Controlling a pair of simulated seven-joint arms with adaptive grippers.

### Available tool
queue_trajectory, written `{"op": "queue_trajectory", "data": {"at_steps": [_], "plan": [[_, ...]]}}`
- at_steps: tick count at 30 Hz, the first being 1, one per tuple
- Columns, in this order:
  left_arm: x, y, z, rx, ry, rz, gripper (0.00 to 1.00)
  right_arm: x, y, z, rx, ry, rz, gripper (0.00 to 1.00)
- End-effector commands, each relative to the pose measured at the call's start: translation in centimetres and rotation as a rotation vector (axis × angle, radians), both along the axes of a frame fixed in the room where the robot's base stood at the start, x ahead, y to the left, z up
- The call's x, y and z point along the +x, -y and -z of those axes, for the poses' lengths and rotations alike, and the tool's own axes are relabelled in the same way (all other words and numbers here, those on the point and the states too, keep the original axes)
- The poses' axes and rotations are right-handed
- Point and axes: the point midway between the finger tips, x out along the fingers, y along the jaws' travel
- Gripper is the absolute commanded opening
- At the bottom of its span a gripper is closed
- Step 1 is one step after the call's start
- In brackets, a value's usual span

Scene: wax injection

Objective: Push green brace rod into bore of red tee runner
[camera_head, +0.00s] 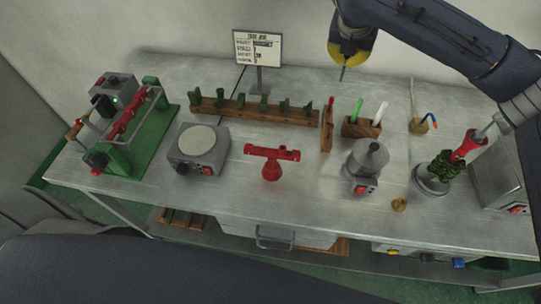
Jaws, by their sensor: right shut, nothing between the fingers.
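The red tee runner (272,154) stands upright near the middle of the table, its crossbar lying roughly left to right on a red stem. The bore is too small to make out. A thin green rod (358,108) stands in a wooden block right of the tee; I cannot tell whether it is the brace rod. My right gripper (343,73) hangs from the upper right above the back of the table, pointing down, apart from the tee and the block. My left gripper is out of view.
A wooden rack (230,112) with several green pieces stands behind the tee. A round-topped hotplate (198,143) and green fixture (128,140) are at left. A grey pot (369,158) and dark green cluster (443,165) stand at right. Table around the tee is clear.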

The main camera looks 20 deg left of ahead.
Motion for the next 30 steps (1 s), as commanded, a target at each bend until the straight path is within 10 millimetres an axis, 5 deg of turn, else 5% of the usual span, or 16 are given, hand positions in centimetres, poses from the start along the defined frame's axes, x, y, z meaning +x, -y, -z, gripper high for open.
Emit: {"op": "queue_trajectory", "data": {"at_steps": [20, 26, 30], "plan": [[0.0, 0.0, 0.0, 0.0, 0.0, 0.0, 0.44, -0.1, 0.0, 0.3, 0.002, -0.015, -0.001, 0.0], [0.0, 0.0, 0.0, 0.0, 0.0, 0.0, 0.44, -3.4, -2.0, 0.5, 0.001, -0.027, -0.123, 0.0], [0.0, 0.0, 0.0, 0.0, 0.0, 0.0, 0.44, -7.9, -4.6, 0.9, -0.001, -0.038, -0.37, 0.0]]}}
